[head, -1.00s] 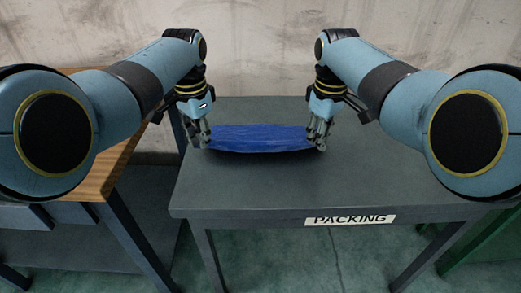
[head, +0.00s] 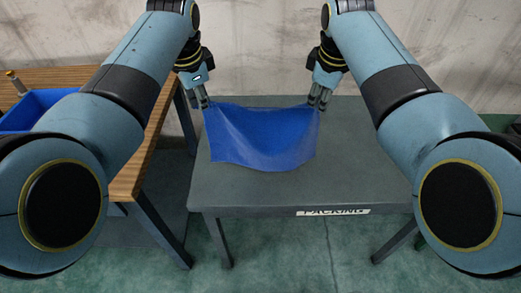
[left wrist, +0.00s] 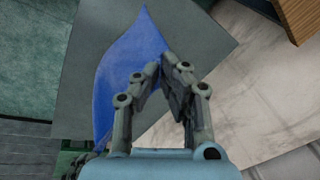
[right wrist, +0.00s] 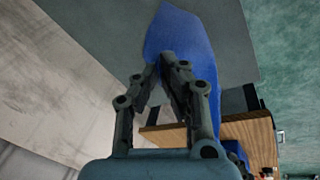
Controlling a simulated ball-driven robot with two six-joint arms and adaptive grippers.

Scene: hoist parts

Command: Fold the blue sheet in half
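The blue sheet (head: 262,138) hangs between my two grippers over the grey packing table (head: 300,190). Its far edge is lifted and sags in the middle; its near edge hangs low at the table top, and I cannot tell how much of it touches. My left gripper (head: 204,104) is shut on the far left corner; the left wrist view shows its fingertips (left wrist: 163,68) together at the sheet (left wrist: 125,65). My right gripper (head: 319,106) is shut on the far right corner; the right wrist view shows its fingertips (right wrist: 168,62) together at the sheet (right wrist: 185,40).
A wooden bench (head: 130,178) stands to the left, with a blue bin (head: 45,108) on it. The PACKING label (head: 333,212) is on the table's front edge. The grey top is clear around the sheet. A wall (head: 260,50) stands behind.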

